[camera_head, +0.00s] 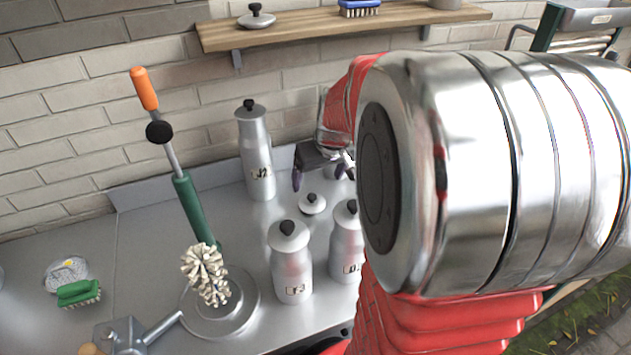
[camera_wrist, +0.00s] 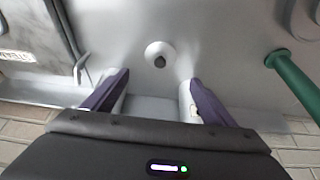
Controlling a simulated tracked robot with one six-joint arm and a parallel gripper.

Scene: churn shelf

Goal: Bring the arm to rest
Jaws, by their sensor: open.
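My gripper (camera_head: 322,178) hangs over the metal counter behind the milk cans, its purple-lined fingers apart. In the wrist view my gripper (camera_wrist: 154,92) is open with nothing between the fingers. A small lid with a dark knob (camera_head: 312,204) lies loose on the counter below it. A similar lid (camera_wrist: 160,53) shows beyond the fingertips in the wrist view. My large silver and red arm joint fills the right of the head view and hides part of the counter.
A tall can (camera_head: 257,155) stands left of my gripper. Two shorter lidded cans (camera_head: 290,268) (camera_head: 346,250) stand in front. A green-shafted brush tool (camera_head: 190,205) stands to the left. A wooden shelf (camera_head: 330,27) holds a lid and a blue brush. A green brush (camera_head: 78,292) lies far left.

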